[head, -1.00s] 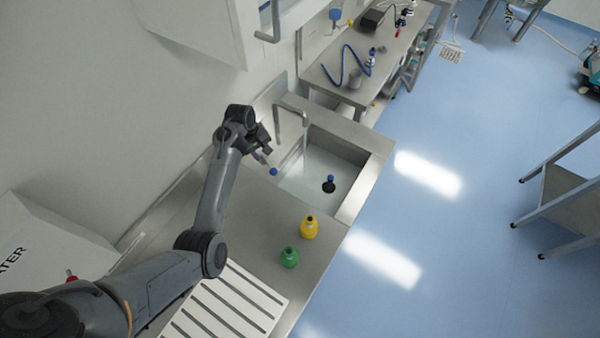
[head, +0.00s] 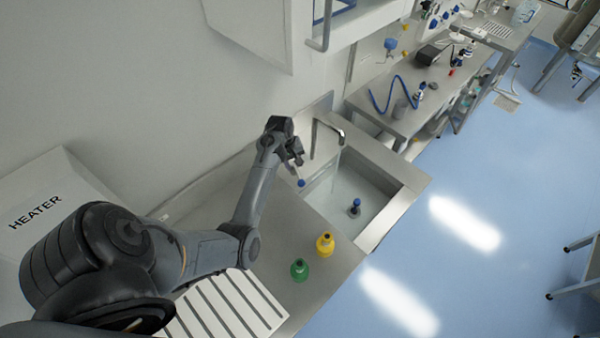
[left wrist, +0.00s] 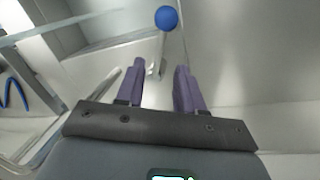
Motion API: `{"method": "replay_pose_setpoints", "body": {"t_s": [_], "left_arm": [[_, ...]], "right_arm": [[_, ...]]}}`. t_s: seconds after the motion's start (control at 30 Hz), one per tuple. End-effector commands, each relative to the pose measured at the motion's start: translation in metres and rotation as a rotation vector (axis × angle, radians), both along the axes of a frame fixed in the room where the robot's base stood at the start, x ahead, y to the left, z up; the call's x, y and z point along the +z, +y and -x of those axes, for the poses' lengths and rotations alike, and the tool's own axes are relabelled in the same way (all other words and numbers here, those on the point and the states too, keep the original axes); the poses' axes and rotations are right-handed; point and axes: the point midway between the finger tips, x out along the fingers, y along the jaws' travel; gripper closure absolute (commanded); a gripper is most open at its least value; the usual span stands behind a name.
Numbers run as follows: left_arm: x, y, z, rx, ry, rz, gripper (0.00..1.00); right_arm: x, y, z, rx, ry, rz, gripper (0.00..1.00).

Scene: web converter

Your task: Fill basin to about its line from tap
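The steel basin (head: 388,222) is sunk in the counter and holds pale water. A plug with a blue top (head: 355,203) stands at its bottom. The bent tap (head: 328,126) rises behind it, with a thin pale stream (head: 336,168) falling from its spout. A blue ball (head: 301,183), seemingly a lever end, is at the basin's left edge; it also shows in the left wrist view (left wrist: 166,18). My left gripper (head: 297,160) is just above and behind the ball; its purple fingers (left wrist: 160,68) are apart and empty. No fill line can be made out. My right gripper is not in view.
A yellow bottle (head: 325,244) and a green bottle (head: 299,269) stand on the counter in front of the basin, beside a slotted white rack (head: 225,310). A wall cabinet (head: 262,35) hangs above. Another bench with a blue hose (head: 395,95) stands beyond.

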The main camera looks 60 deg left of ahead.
Motion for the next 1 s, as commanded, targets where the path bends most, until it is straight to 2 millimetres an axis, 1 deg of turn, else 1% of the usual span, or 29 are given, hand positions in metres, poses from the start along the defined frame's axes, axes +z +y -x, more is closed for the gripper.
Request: {"method": "replay_pose_setpoints", "body": {"t_s": [0.03, 0.2, 0.4, 0.6, 0.87, 0.97, 1.0], "left_arm": [[-0.009, -0.001, -0.001, -0.001, 0.003, 0.002, 0.63], [-0.036, -0.002, -0.006, -0.002, 0.003, 0.002, 0.63], [-0.057, -0.003, -0.011, -0.001, 0.001, 0.001, 0.63], [-0.066, -0.003, -0.013, -0.001, 0.0, 0.0, 0.63], [-0.066, -0.003, -0.013, -0.001, 0.0, 0.0, 0.63], [-0.066, -0.003, -0.013, -0.001, 0.0, 0.0, 0.77], [-0.066, -0.003, -0.013, -0.001, 0.0, 0.0, 0.83]], "right_arm": [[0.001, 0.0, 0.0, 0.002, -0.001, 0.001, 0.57], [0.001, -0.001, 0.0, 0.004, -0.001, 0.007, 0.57], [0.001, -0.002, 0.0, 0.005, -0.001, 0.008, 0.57], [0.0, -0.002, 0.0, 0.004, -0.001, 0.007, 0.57], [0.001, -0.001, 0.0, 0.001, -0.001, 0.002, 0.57], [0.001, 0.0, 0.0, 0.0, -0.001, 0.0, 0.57], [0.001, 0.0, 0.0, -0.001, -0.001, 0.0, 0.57]]}}
